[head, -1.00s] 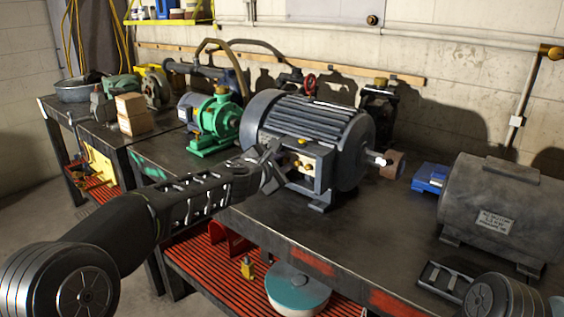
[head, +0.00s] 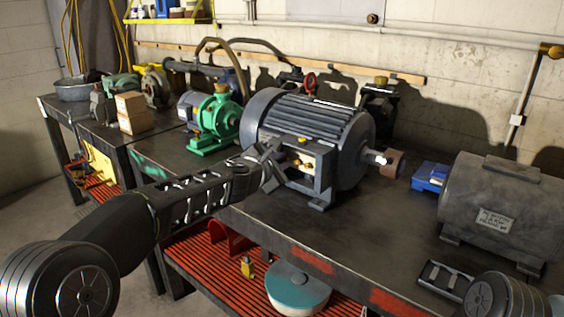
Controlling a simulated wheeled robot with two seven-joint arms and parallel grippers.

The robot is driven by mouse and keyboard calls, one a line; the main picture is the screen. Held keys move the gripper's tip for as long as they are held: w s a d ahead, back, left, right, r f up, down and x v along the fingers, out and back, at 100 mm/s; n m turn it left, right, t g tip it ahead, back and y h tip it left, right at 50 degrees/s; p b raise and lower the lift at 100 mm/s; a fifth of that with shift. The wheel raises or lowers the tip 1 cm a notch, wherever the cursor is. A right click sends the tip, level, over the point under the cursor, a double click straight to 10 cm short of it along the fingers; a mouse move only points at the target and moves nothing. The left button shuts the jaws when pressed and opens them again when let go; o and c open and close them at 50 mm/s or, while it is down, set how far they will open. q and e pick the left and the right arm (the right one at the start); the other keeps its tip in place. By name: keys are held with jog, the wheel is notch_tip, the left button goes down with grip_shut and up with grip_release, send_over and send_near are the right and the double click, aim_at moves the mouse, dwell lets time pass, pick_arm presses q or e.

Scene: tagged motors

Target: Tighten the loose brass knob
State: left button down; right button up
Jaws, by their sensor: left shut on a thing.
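The large dark grey motor (head: 345,130) stands on the workbench, with an open-fronted terminal box (head: 325,180) on its near side. Small brass knobs show there, one on the upper edge (head: 303,139) and another inside the box (head: 307,165). My left gripper (head: 277,163) reaches in from the left to the left side of this box. Its jaws are shut on a brass knob, which the fingers mostly hide. I cannot tell how far the knob is screwed in. My right gripper is not in view.
A green pump (head: 215,122) stands left of the motor. A blue block (head: 430,177) and a grey tagged motor (head: 505,205) stand to the right. The workbench (head: 350,235) is clear in front of the motor. A red slatted shelf (head: 215,262) lies below.

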pick_arm(q)
jog(key=shift+d+f+m+t+y+b, duration=0.15)
jog(key=shift+m+t+b, duration=0.45)
jog(key=shift+m+b, duration=1.35)
jog(key=shift+f+m+t+y+b, duration=0.25)
jog(key=shift+m+t+b, duration=0.5)
jog(key=shift+b, duration=2.25)
jog(key=c, duration=1.7)
grip_release()
jog(key=shift+s+r, duration=0.1)
jog(key=shift+r, duration=0.05)
jog(key=shift+s+a, duration=0.2)
jog(key=shift+s, duration=0.4)
jog(key=v, duration=0.6)
jog(key=shift+s+b, duration=0.25)
jog(key=shift+b, duration=0.2)
